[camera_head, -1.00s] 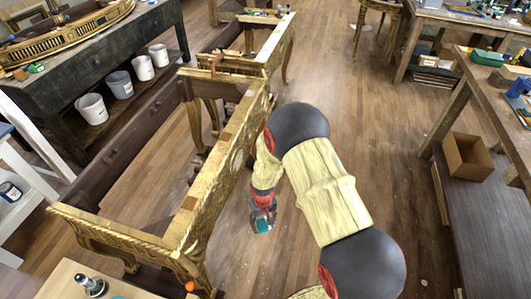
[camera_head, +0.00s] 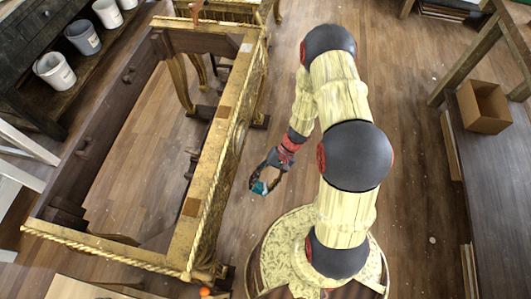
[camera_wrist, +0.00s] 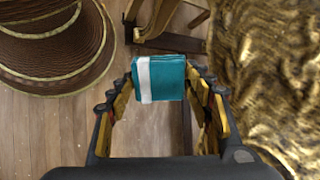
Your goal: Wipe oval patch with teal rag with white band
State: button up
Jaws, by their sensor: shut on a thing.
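The teal rag with a white band (camera_wrist: 172,80) is held between the fingers of my gripper (camera_wrist: 160,84) in the wrist view. In the head view my gripper (camera_head: 264,184) hangs low over the floor, to the right of the gilt console's carved side, with a bit of teal showing in it. The gilt console frame (camera_head: 206,165) stands at left. Its carved gold surface (camera_wrist: 270,70) fills the right of the wrist view, apart from the rag. I cannot make out an oval patch clearly; that side shows steeply in the head view.
White buckets (camera_head: 55,71) stand on a dark shelf at upper left. A cardboard box (camera_head: 484,106) sits on a dark low surface at right. An orange ball-like thing (camera_head: 206,292) is near the console's front corner.

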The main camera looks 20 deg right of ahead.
aim_at(244, 130)
jog(key=m+y, duration=0.1)
jog(key=w+a+m+t+y+b, duration=0.1)
jog(key=y, duration=0.1)
jog(key=shift+w+a+y, duration=0.15)
jog(key=shift+w+y, duration=0.05)
jog(key=shift+y, duration=0.1)
jog(key=w+d+r+m+t+y+b, duration=0.2)
jog(key=w+d+m+t+y, duration=0.1)
jog(key=w+d+m+t, duration=0.65)
jog(key=shift+w+a+r+n+t, duration=0.15)
jog(key=shift+w+a+t, duration=0.25)
jog(key=shift+w+a, duration=0.45)
jog(key=shift+w+a+n+t, duration=0.2)
jog(key=shift+w+a+t, duration=0.3)
jog(key=shift+a, duration=0.65)
jog(key=shift+w+a+r+n+t, duration=0.1)
jog(key=shift+w+a+n+t, duration=0.2)
jog(key=shift+w+a, duration=0.55)
jog(key=shift+x, duration=0.95)
jog(key=shift+s+a, duration=0.1)
jog(key=shift+w+d+f+b, duration=0.15)
jog(key=shift+w+d+b, duration=0.75)
jog(key=shift+w, duration=0.35)
jog(key=shift+w+d+b, duration=0.5)
jog(key=shift+w+d, duration=0.35)
jog(key=shift+w, duration=0.25)
jog(key=shift+w+d+b, duration=0.5)
jog(key=shift+w+d, duration=0.3)
jog(key=shift+w, duration=0.3)
